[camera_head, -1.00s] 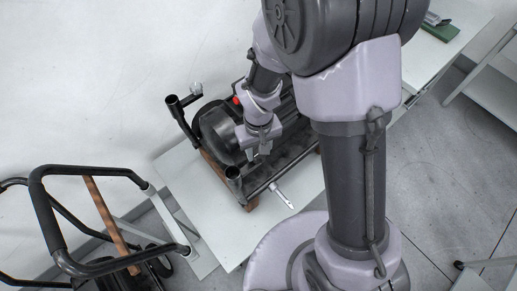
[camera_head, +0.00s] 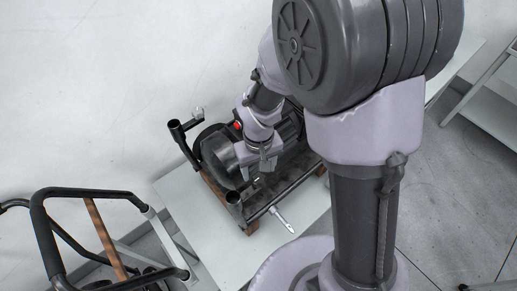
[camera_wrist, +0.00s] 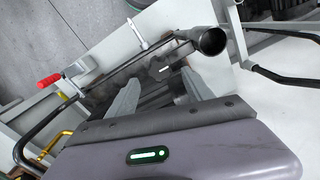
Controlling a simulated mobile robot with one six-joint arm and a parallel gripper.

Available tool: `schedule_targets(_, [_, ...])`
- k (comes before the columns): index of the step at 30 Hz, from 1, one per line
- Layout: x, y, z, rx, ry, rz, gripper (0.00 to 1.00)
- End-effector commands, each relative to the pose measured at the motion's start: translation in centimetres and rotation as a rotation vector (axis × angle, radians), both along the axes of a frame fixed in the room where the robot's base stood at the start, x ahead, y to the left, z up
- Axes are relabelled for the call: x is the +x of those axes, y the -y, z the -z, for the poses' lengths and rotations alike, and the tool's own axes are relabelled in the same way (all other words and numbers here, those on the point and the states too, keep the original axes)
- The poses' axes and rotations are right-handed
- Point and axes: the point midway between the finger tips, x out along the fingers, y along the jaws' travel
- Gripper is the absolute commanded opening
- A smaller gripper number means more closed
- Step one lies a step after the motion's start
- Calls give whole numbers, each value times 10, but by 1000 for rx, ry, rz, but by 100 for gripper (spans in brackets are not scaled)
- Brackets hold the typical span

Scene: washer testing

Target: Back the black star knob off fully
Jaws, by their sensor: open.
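The black washer (camera_head: 222,158) stands on a pale table. Its tube frame has an open upright tube end near my gripper (camera_head: 262,168), which also shows in the wrist view (camera_wrist: 209,41). In the wrist view my gripper (camera_wrist: 162,80) has its two grey fingers spread apart with nothing between them. A small dark lobed part with a white mark, seemingly the black star knob (camera_wrist: 158,66), lies just beyond the gap between the fingertips, beside the tube end. I cannot tell how close the fingers are to it. In the head view I cannot make out the knob.
A silver pin or lever (camera_head: 281,220) sticks out from the frame's low bar. A cart with a black handle (camera_head: 95,195) stands at the left. The pale table (camera_head: 190,195) has clear space in front of the washer. A red-handled clamp (camera_wrist: 50,79) shows in the wrist view.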

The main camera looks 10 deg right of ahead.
Motion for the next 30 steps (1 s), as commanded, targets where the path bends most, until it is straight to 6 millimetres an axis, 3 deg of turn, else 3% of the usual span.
schedule_targets(1, [1, 0, -22, 2, 6, 0, 60])
schedule_targets(6, [1, 0, -80, 1, 6, -2, 60])
schedule_targets(12, [1, 0, -124, 1, 4, -2, 60])
schedule_targets(17, [0, 0, -135, 1, 2, -1, 60])
schedule_targets(30, [0, 1, -135, 3, 6, 5, 60])
